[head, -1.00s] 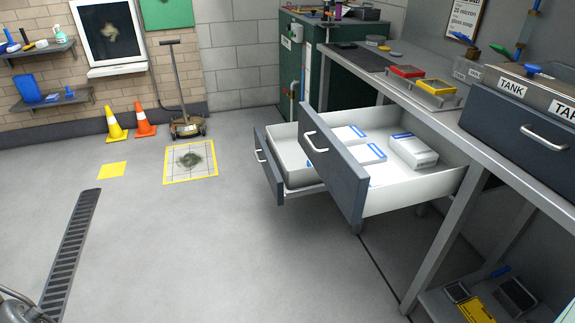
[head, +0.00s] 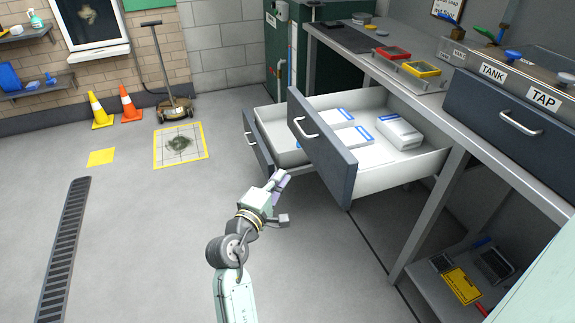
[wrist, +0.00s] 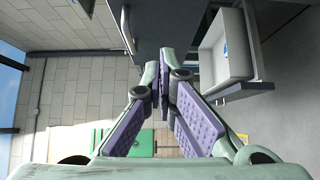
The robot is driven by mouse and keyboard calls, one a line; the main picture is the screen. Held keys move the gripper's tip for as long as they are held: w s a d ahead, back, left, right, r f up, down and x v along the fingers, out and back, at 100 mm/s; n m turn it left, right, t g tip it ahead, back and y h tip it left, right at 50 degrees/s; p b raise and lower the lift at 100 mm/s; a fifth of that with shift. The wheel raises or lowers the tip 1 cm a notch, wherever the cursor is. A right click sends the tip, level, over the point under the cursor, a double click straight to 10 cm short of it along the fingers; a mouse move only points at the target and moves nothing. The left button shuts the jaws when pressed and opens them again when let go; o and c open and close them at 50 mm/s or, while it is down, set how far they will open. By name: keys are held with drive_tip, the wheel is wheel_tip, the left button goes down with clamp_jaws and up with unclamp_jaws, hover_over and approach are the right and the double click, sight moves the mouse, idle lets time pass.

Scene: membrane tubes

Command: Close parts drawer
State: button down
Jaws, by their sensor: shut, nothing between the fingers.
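Two drawers stand pulled out under the bench, and no label shows which is the parts drawer. The nearer drawer (head: 322,152) has a dark front, a pale bar handle (head: 305,128) and white boxes with blue bands inside. The other open drawer (head: 258,143) lies lower and farther left, partly hidden behind it. My gripper (head: 282,182) is low in front of the nearer drawer's front, apart from its handle. In the wrist view my gripper (wrist: 162,66) has its purple-padded fingers together and empty. An open white drawer (wrist: 228,55) shows to their right there.
A closed dark drawer (head: 510,120) sits under the bench top at right. A lower shelf (head: 435,290) holds a yellow item and dark trays. Traffic cones (head: 130,104) and a wheeled stand (head: 173,107) are at the back left. The floor to the left is mostly clear.

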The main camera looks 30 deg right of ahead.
drive_tip(key=shift+s+d+p+x, duration=0.25)
drive_tip(key=shift+s+p+x, duration=0.2)
drive_tip(key=shift+x, duration=1.5)
drive_tip(key=shift+s+d+p+x, duration=0.2)
drive_tip(key=shift+s+p+x, duration=0.3)
drive_tip(key=shift+x, duration=1.45)
drive_tip(key=shift+s+d+p+x, duration=0.25)
drive_tip(key=shift+p+x, duration=0.35)
drive_tip(key=shift+x, duration=1.4)
drive_tip(key=shift+r, duration=0.1)
drive_tip(key=shift+d, duration=0.1)
